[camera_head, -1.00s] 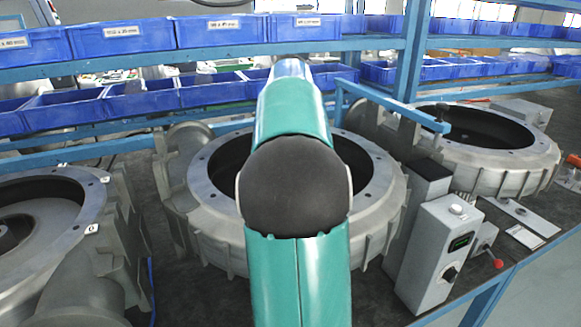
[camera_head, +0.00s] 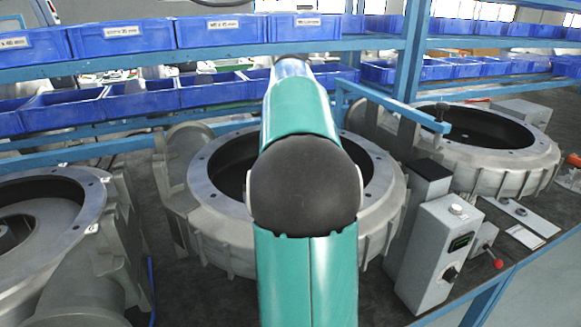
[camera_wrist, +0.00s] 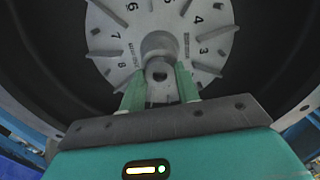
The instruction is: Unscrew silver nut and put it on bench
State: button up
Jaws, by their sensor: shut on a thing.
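In the wrist view my gripper (camera_wrist: 160,92) has its two green fingers on either side of a small grey metal piece, the silver nut (camera_wrist: 159,72), at the middle of an impeller. The nut sits in front of the round grey hub (camera_wrist: 159,44), and I cannot tell whether it is still on the thread. The impeller (camera_wrist: 116,45) is a light grey disc with radial ribs and printed numbers, inside a dark round housing. In the head view my green arm hides the gripper and the nut.
The blower housing (camera_head: 205,185) in the middle stands on a dark bench (camera_head: 205,292). Other housings stand left (camera_head: 83,218) and right (camera_head: 535,165). A grey control box (camera_head: 432,255) is at the front right. Blue bins (camera_head: 125,36) line the rack behind.

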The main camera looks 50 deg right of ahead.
jog(key=n, duration=0.9)
jog(key=shift+n, duration=0.4)
jog(key=o, duration=0.8)
jog(key=shift+c, duration=0.2)
